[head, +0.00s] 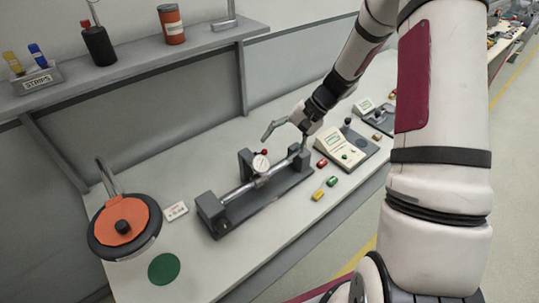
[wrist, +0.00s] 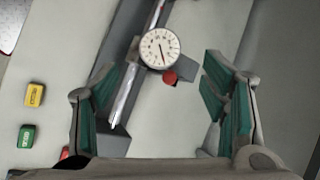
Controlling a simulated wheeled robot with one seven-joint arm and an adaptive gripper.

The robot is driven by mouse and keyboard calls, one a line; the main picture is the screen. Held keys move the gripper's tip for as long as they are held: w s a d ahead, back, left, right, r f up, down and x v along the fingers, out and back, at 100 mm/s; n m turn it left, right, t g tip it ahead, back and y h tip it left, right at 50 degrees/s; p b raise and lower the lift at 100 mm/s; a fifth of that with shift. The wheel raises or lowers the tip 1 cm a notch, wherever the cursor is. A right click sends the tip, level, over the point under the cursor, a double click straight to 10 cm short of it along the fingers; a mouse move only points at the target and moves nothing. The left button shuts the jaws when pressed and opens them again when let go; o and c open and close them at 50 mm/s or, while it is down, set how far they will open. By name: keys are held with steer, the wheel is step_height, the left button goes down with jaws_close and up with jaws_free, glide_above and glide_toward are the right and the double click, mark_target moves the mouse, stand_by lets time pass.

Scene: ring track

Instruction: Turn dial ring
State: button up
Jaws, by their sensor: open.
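The dial (head: 261,163) has a round white face with black marks and a needle, and it is mounted on a metal rod of a dark bench fixture (head: 258,198). It also shows in the wrist view (wrist: 160,46), upper middle, just beyond the fingertips. A red knob (wrist: 170,78) sits at the dial's lower edge, in the gap between the fingers. My gripper (head: 286,142) is open and empty, above the right end of the fixture in the head view. Its green-padded fingers (wrist: 165,92) stand wide apart in the wrist view. No contact with the dial shows.
Yellow (wrist: 34,95) and green (wrist: 27,136) blocks lie beside the fixture. Instrument boxes (head: 344,146) stand right of it on the bench. An orange-topped disc (head: 123,220) and a green spot (head: 164,269) are at the left. A shelf (head: 130,65) runs behind, above the bench.

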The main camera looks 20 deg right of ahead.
steer(key=shift+v, duration=1.8)
steer(key=s+a+r+n+h, duration=0.2)
steer(key=s+a+r, duration=0.15)
steer(key=r, duration=0.45)
steer(key=s+a+r+n+h, duration=0.2)
steer(key=s+a+r+n, duration=0.1)
steer(key=s+r, duration=0.3)
steer(key=s+r+n+t+h+b, duration=0.1)
steer(key=s+r+t, duration=0.1)
steer(key=s+r, duration=0.2)
steer(key=s+a+r+n+t+h, duration=0.1)
steer(key=s+r, duration=0.3)
steer(key=s, duration=0.5)
steer(key=shift+s+r+n+t+h+b, duration=0.25)
steer(key=shift+s+n+t+h+b, duration=0.15)
steer(key=shift+n+t+h, duration=0.15)
